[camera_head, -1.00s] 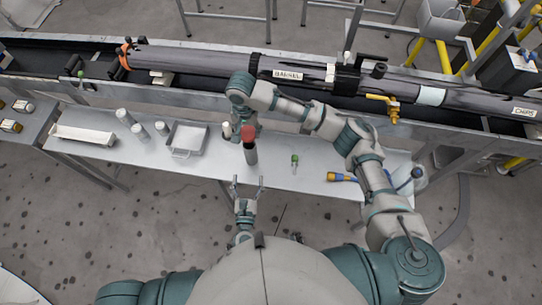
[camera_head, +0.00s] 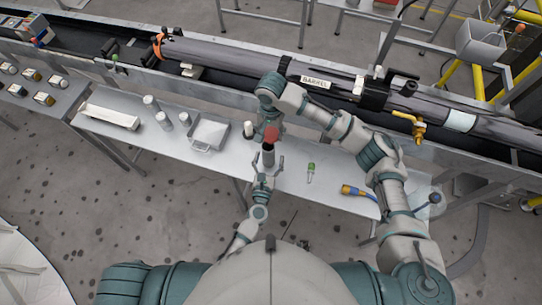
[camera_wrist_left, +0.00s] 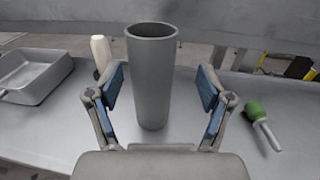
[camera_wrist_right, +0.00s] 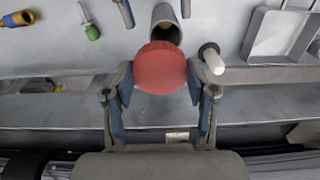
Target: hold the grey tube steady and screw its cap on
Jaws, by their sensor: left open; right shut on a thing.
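The grey tube (camera_wrist_left: 151,85) stands upright on the table, open at the top. It also shows in the head view (camera_head: 268,157) and, seen from above, in the right wrist view (camera_wrist_right: 167,22). My left gripper (camera_wrist_left: 158,88) is open, with its fingers on either side of the tube and a visible gap to it. The left gripper also shows low beside the tube in the head view (camera_head: 267,168). My right gripper (camera_wrist_right: 160,92) is shut on the red cap (camera_wrist_right: 160,68). In the head view the cap (camera_head: 270,134) appears just above the tube's mouth, apart from it.
A white bottle-like piece (camera_wrist_left: 101,52) stands close behind the tube. A grey tray (camera_head: 209,133) is to the left, and a green-handled tool (camera_head: 311,168) lies to the right. A yellow and blue connector (camera_head: 357,191) lies farther right. A long barrel pipe (camera_head: 240,62) runs behind the table.

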